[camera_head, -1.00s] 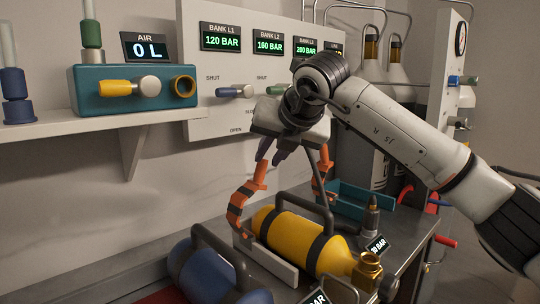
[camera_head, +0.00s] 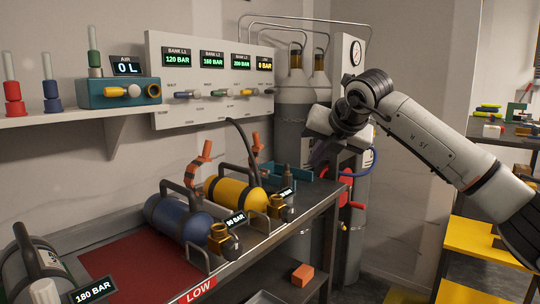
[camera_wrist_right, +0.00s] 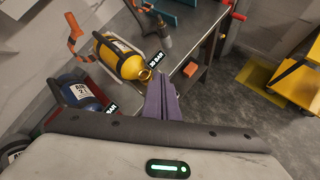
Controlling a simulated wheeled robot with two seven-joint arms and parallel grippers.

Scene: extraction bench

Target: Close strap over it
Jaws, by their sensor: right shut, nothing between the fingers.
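The yellow cylinder (camera_head: 228,191) with a dark handle and bands lies on the bench; it also shows in the right wrist view (camera_wrist_right: 122,62). An orange segmented strap (camera_head: 199,166) stands up at its left, bent and not lying over it. A second orange strap piece (camera_head: 257,149) stands up behind it. The left strap shows in the right wrist view (camera_wrist_right: 75,33) too. My right gripper (camera_head: 321,157) is shut and empty, in the air right of the yellow cylinder, apart from the straps. Its purple fingers (camera_wrist_right: 164,98) are together in the wrist view. My left gripper is not in view.
A blue cylinder (camera_head: 178,218) lies nearer on the bench, and a grey one (camera_head: 32,258) at the front left. A teal tray (camera_head: 290,173) is behind. Tall grey tanks (camera_head: 297,105) and a red-handled valve (camera_head: 350,204) stand beyond the bench's right end.

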